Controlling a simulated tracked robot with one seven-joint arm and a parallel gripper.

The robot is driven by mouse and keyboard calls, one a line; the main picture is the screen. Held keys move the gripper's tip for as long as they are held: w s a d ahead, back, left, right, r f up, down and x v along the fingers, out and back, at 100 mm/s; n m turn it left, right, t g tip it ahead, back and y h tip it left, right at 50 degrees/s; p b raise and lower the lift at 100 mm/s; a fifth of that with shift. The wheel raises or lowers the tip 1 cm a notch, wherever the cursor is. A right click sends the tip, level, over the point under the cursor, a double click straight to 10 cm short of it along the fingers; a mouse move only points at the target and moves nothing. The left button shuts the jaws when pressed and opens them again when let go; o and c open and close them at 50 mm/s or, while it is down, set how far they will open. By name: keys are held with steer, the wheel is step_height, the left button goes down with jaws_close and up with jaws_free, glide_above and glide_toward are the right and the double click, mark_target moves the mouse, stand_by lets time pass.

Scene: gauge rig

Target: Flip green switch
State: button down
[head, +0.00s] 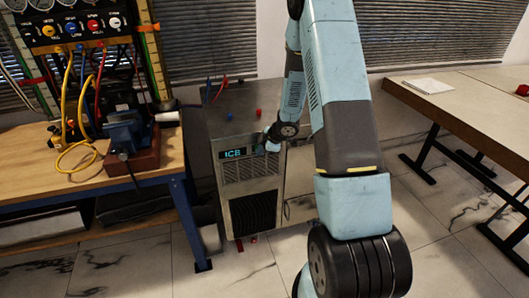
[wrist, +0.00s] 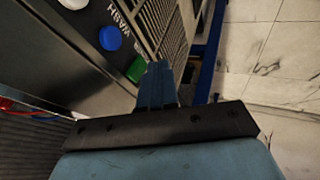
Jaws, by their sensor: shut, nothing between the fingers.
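The green switch (wrist: 137,69) shows in the wrist view on a metal panel, beside a blue one (wrist: 112,38). My gripper (wrist: 160,68) is shut and empty, with its tips right beside the green switch and slightly overlapping its edge in the picture. I cannot tell whether they touch. In the head view my gripper (head: 270,147) is at the upper front of the metal machine (head: 238,172), right of its lit display (head: 233,154). The green switch is not discernible there.
A white round control (wrist: 73,3) sits farther along the panel, near the lettering. A workbench (head: 60,180) with a vise (head: 127,137) stands left of the machine. A table (head: 480,105) stands at right. Tiled floor lies open between.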

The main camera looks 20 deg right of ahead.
steer(key=shift+w+f, duration=0.1)
steer(key=shift+w, duration=0.5)
steer(key=shift+w+d+f, duration=0.1)
steer(key=shift+w+f, duration=0.1)
steer(key=shift+w, duration=0.05)
steer(key=shift+s+f, duration=0.1)
steer(key=shift+f, duration=0.3)
steer(key=shift+r, duration=0.1)
